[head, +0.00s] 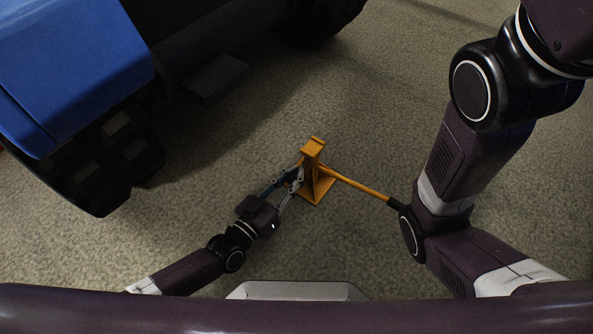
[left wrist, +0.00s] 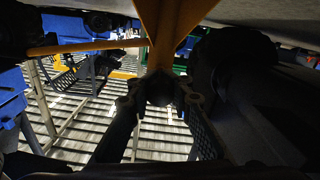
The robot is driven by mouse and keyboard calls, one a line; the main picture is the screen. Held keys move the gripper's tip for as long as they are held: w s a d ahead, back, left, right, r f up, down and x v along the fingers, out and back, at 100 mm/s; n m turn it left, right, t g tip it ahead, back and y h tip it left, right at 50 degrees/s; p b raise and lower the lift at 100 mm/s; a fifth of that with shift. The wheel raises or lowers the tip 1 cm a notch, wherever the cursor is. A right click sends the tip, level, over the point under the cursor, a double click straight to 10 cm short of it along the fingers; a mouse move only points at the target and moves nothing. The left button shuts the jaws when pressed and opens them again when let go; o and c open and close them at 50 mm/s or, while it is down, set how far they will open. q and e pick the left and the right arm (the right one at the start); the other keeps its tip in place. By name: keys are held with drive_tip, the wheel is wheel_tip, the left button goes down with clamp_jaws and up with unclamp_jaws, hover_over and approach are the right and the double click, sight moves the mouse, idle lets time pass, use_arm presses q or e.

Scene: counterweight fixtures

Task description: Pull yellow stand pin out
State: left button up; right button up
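The yellow stand (head: 311,172) is upright on the floor in the middle of the head view, with a flat base and a narrow post. A thin yellow bar (head: 356,186) runs from it to the right and ends in a dark grip near my right arm. My left gripper (head: 299,175) is close beside the post on its left, fingers apart. In the left wrist view, the stand (left wrist: 172,20) fills the top centre, and a dark round end (left wrist: 160,88), perhaps of the pin, lies between the spread fingertips. Contact is unclear. My right gripper is out of view.
A blue vehicle (head: 70,60) with dark wheels stands at the upper left, with a dark step-like block (head: 216,79) beside it. My right arm's links fill the right side. The carpet-like floor (head: 345,110) around the stand is mostly clear.

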use_arm(q)
drive_tip(key=o, duration=0.6)
drive_tip(key=shift+s, duration=0.1)
drive_tip(key=v, duration=1.2)
